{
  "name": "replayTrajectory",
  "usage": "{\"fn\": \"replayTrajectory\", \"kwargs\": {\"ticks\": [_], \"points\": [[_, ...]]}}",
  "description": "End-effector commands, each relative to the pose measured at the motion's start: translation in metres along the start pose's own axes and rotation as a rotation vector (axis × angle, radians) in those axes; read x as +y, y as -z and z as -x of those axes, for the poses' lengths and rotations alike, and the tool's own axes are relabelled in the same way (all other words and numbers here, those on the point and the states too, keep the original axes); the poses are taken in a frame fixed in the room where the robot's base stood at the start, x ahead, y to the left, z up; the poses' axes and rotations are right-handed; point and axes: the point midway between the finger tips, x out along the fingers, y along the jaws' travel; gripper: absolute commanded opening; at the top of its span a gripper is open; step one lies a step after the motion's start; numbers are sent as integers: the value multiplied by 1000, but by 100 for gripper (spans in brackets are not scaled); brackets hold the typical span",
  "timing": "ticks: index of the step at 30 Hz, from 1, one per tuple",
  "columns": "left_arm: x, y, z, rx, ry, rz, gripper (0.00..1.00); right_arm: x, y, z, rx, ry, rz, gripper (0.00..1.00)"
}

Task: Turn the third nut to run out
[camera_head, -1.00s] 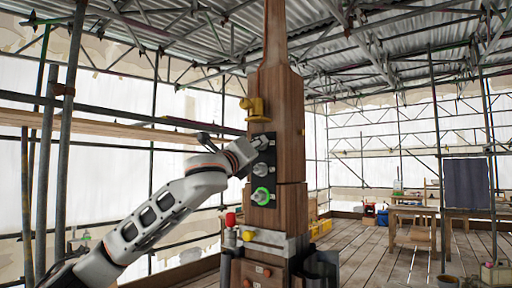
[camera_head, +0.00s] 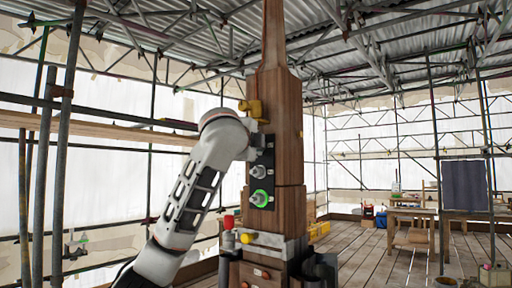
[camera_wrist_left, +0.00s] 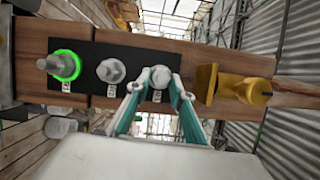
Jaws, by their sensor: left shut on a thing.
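A wooden spire (camera_head: 283,110) carries a black plate (camera_wrist_left: 92,88) with three metal nuts in a row. The bottom nut (camera_head: 259,198) has a glowing green ring, which also shows in the left wrist view (camera_wrist_left: 62,66). The middle nut (camera_head: 258,172) is bare and untouched. My left gripper (camera_wrist_left: 158,84) is shut on the top nut (camera_wrist_left: 158,72), with a teal finger on either side of it. In the head view my left wrist mostly hides this nut and the fingers. My right gripper is not in view.
A yellow bracket (camera_wrist_left: 232,86) sits on the spire just above the plate. Red (camera_head: 229,221) and yellow (camera_head: 248,238) knobs stand near the collar below. Scaffold poles (camera_head: 62,150) rise at left. A workbench (camera_head: 410,212) stands far right across open plank floor.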

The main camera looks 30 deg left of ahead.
Motion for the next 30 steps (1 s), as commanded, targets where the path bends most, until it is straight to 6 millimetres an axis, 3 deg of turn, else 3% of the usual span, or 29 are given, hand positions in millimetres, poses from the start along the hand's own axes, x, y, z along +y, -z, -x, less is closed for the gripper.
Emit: {"fn": "replayTrajectory", "kwargs": {"ticks": [19,30], "points": [[-6,0,-1,4,-238,567,0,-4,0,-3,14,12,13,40],[-8,-3,-2,3,-374,891,0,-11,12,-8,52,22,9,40]]}}
